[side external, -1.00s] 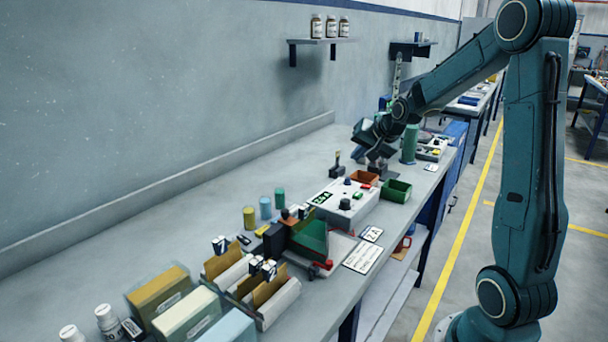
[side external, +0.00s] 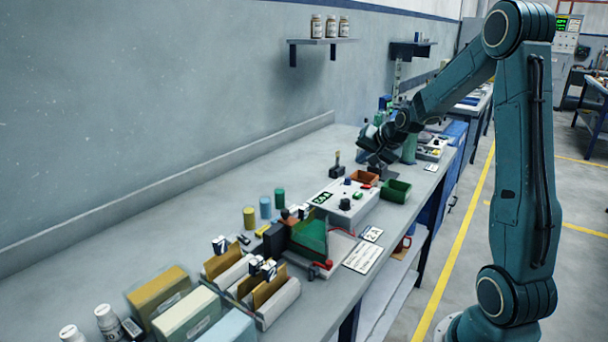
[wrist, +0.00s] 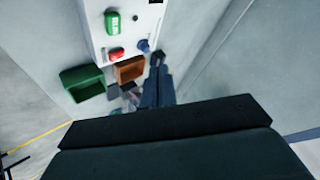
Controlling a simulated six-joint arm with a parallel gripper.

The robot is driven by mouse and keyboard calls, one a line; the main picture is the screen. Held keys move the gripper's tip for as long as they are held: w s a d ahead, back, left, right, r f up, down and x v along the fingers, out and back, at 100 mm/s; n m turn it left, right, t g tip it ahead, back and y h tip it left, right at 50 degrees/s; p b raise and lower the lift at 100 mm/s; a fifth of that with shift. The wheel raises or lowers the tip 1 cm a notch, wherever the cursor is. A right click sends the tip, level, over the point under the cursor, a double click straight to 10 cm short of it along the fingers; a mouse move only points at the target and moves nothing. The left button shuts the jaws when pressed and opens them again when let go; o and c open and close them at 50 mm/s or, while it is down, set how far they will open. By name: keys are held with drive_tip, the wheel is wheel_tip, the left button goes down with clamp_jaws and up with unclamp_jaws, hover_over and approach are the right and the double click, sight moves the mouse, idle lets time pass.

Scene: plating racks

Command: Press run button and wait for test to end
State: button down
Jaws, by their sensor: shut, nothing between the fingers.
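The white test box (side external: 340,215) stands on the bench with a dark display (side external: 319,198) showing green characters, too small to read. In the wrist view its panel (wrist: 95,35) carries a green button (wrist: 112,24) with pale lettering, a red button (wrist: 115,53) and a blue knob (wrist: 144,46). Which control is run I cannot read for certain. My gripper (wrist: 158,62) is shut and empty. Its fingertips are close to the box's end, beside the blue knob and apart from the green button. In the side view my gripper (side external: 375,168) is beyond the box.
A brown bin (side external: 364,178) and a green bin (side external: 397,191) sit beside the box. A small dark upright item (side external: 337,160) stands left of my gripper. Card racks (side external: 262,295), coloured cylinders (side external: 265,207) and boxes (side external: 158,297) occupy the near bench.

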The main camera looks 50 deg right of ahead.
sight(360, 195)
drive_tip(key=shift+f, duration=4)
drive_tip(key=shift+f, duration=0.95)
drive_tip(key=shift+r, duration=0.2)
idle(0.3)
drive_tip(key=shift+r, duration=0.75)
drive_tip(key=shift+r, duration=0.2)
drive_tip(key=shift+r, duration=2.35)
